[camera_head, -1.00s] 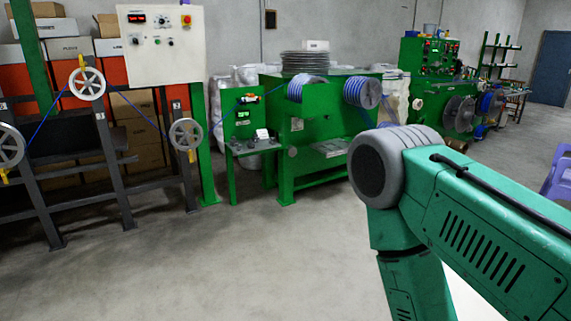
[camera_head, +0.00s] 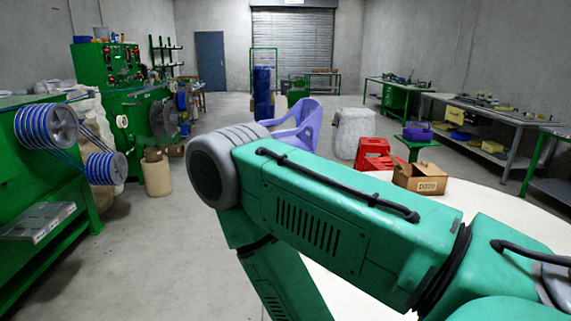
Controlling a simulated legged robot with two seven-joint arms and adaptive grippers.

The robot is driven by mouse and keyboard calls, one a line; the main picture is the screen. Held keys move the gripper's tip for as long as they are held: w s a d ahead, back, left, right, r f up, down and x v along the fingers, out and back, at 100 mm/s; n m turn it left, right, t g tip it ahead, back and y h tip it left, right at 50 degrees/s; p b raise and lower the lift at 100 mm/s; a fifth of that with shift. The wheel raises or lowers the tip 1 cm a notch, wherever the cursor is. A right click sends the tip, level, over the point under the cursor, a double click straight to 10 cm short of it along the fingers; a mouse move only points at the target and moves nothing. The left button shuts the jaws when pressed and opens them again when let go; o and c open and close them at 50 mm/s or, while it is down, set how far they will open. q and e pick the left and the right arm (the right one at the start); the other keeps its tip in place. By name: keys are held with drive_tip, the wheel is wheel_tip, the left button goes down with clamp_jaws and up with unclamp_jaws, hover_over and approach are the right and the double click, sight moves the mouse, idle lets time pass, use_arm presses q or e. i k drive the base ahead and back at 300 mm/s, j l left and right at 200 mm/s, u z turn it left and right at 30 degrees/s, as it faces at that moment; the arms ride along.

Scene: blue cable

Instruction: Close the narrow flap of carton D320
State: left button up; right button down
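The small brown carton D320 (camera_head: 421,178) stands on a round white table (camera_head: 493,203) at the right. Its top edges look uneven, with flaps that seem raised. It is too small to tell which flap is the narrow one. My green right arm fills the lower middle and right of the view and hides part of the table. Neither of my grippers is in view.
A red object (camera_head: 373,154) sits just left of the carton. A purple chair (camera_head: 297,124) stands behind my arm. Green machines with blue cable reels (camera_head: 47,124) line the left. Workbenches (camera_head: 492,122) line the right wall. The left floor (camera_head: 158,240) is clear.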

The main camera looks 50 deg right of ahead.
sight(399, 167)
drive_tip(key=i+z, duration=0.1)
drive_tip(key=z, duration=0.3)
drive_tip(key=i+z, duration=0.1)
drive_tip(key=z, duration=0.3)
drive_tip(key=i+z, duration=0.1)
drive_tip(key=z, duration=0.3)
drive_tip(key=j+z, duration=0.15)
drive_tip(key=z, duration=0.25)
drive_tip(key=i+j+z, duration=0.1)
drive_tip(key=z, duration=0.75)
